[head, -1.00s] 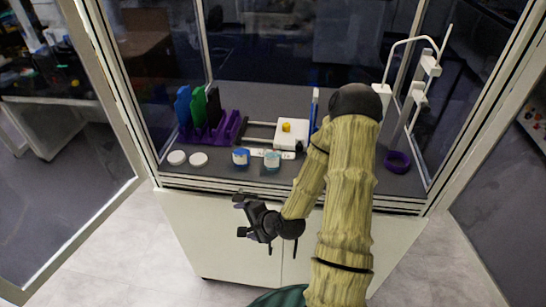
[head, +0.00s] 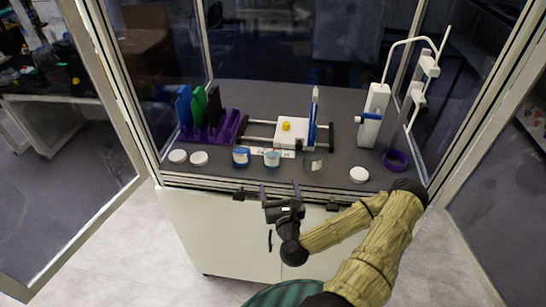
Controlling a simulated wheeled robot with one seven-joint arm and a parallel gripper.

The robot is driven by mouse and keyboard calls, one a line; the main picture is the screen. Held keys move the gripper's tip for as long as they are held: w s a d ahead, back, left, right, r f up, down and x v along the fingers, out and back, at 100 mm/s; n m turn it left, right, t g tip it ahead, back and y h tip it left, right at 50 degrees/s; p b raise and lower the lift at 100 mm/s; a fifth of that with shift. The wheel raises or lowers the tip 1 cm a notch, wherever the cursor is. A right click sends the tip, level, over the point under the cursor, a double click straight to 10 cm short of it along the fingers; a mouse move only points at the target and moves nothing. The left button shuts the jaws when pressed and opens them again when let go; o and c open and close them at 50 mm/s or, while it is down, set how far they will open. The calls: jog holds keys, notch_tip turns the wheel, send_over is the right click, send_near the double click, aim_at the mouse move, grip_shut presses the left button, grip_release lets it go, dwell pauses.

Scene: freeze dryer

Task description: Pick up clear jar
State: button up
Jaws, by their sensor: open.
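The clear jar (head: 313,162) stands upright near the front edge of the enclosure floor, to the right of two jars. Its see-through walls make its outline faint. A blue-labelled white jar (head: 241,157) and a jar with a pale teal band (head: 272,158) stand in the same row. My gripper (head: 281,190) is open and empty. In the picture it appears just below the front edge, below and left of the clear jar and apart from it.
White lids (head: 188,157) lie at left, another white lid (head: 359,175) at right. Behind the jars are a purple rack (head: 226,130), a white device with a yellow knob (head: 289,134) and a tall white stand (head: 373,118). A purple ring (head: 395,160) lies far right. Glass side walls bound the space.

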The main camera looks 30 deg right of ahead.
jog(key=shift+w+f, duration=0.1)
jog(key=b, duration=0.9)
send_near(273, 161)
jog(key=w, duration=0.2)
jog(key=p+x, duration=0.1)
jog(key=x, duration=0.2)
jog(key=p+x, duration=0.1)
jog(key=x, duration=0.3)
jog(key=shift+d+r+p, duration=0.15)
jog(key=shift+r+p, duration=0.05)
jog(key=shift+p, duration=0.1)
jog(key=shift+w+d+f, duration=0.15)
jog(key=shift+w, duration=0.15)
